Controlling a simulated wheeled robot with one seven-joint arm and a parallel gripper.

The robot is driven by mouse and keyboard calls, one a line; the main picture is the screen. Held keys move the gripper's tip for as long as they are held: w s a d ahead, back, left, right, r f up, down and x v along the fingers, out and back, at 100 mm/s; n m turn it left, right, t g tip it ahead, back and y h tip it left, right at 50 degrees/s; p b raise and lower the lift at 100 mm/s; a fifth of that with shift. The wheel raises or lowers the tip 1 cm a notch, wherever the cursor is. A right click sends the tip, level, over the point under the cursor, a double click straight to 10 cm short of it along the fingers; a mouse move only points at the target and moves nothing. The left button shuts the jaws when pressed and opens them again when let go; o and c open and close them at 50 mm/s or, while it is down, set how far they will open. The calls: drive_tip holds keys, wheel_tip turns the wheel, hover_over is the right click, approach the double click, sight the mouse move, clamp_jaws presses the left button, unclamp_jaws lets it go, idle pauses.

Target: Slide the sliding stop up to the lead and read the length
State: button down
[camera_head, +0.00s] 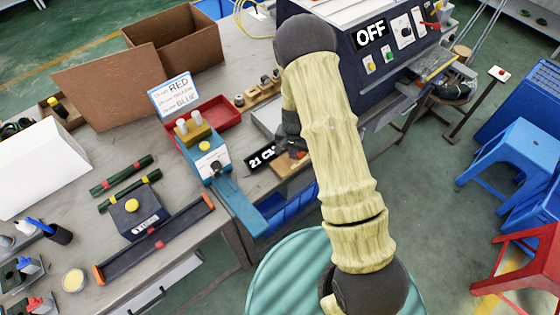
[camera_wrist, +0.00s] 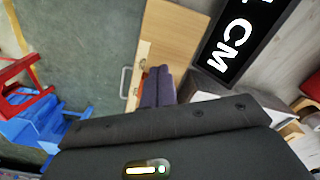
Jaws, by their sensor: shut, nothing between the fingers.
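My gripper (camera_wrist: 158,74) is shut and empty, with its dark fingers pointing down over a wooden board (camera_wrist: 175,35). In the head view the board (camera_head: 287,167) shows only in part beside my arm. A paler strip (camera_wrist: 141,58) runs along the board's edge next to the fingers. A small orange-red piece (camera_wrist: 150,79) shows right beside the fingers; I cannot tell whether it is the sliding stop or whether the fingers touch it. I cannot make out a lead on the board. A black display (camera_head: 262,158) beside the board reads "21 CM"; the wrist view shows part of it (camera_wrist: 235,45).
A blue device (camera_head: 205,158) and a red tray (camera_head: 215,118) stand left of the board. A dark machine marked OFF (camera_head: 372,34) stands behind. Blue bins (camera_head: 290,212) are below the bench edge. Blue (camera_head: 520,150) and red stools (camera_head: 530,255) stand at right.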

drive_tip(key=shift+w+d, duration=0.6)
drive_tip(key=shift+d, duration=0.25)
idle(0.5)
drive_tip(key=shift+s+a, duration=0.15)
drive_tip(key=shift+a, duration=0.1)
drive_tip(key=shift+s+a, duration=0.3)
drive_tip(key=shift+a, duration=0.1)
wheel_tip(320, 180, up, 7)
drive_tip(key=p, duration=0.5)
idle(0.7)
idle(0.4)
